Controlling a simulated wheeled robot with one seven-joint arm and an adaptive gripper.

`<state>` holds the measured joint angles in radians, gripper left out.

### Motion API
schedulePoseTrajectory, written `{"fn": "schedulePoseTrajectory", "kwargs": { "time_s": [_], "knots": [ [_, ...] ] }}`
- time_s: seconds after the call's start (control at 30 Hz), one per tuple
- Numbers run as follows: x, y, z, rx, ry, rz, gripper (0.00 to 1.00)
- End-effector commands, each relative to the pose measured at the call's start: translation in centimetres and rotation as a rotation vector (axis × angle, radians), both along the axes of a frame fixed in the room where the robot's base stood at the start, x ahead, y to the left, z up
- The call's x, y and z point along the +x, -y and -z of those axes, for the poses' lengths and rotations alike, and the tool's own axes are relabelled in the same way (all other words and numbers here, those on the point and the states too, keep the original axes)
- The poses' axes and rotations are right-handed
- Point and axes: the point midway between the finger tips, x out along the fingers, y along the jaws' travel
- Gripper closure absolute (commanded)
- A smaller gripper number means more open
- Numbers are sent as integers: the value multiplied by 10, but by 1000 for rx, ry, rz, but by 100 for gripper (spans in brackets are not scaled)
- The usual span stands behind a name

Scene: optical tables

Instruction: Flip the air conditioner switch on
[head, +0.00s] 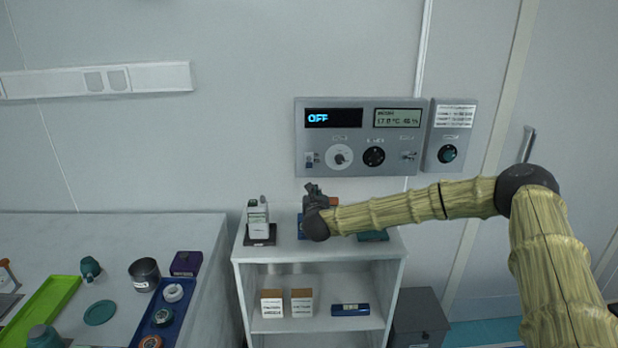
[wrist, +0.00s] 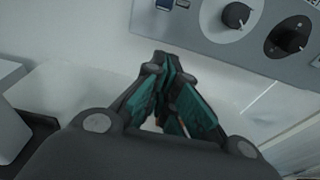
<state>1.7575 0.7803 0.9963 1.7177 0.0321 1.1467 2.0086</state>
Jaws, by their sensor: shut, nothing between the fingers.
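The grey control panel (head: 360,172) hangs on the wall, with a lit display (head: 333,118) reading OFF and a second display (head: 397,118) of small figures. I cannot tell which way the switch sits. My gripper (head: 312,190) is shut and empty, just below the panel's left part. In the wrist view, its fingertips (wrist: 167,58) are below the switch (wrist: 165,5), apart from it.
A white shelf unit (head: 239,262) stands below, with a bottle (head: 258,217) and small boxes on it. A bench at the left holds a green tray (head: 45,305) and a blue tray (head: 188,293).

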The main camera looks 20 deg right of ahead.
Motion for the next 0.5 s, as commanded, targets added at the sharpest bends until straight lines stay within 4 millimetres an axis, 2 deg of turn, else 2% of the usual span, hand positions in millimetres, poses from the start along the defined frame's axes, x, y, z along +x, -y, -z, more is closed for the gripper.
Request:
{"fn": "schedulePoseTrajectory", "kwargs": {
  "time_s": [0.2,0.37,0.5],
  "knots": [
    [10,-11,5,-1,-5,-11,100],
    [22,-7,6,-2,-6,-11,100],
    [40,0,8,-3,-7,-8,100]
  ]
}}
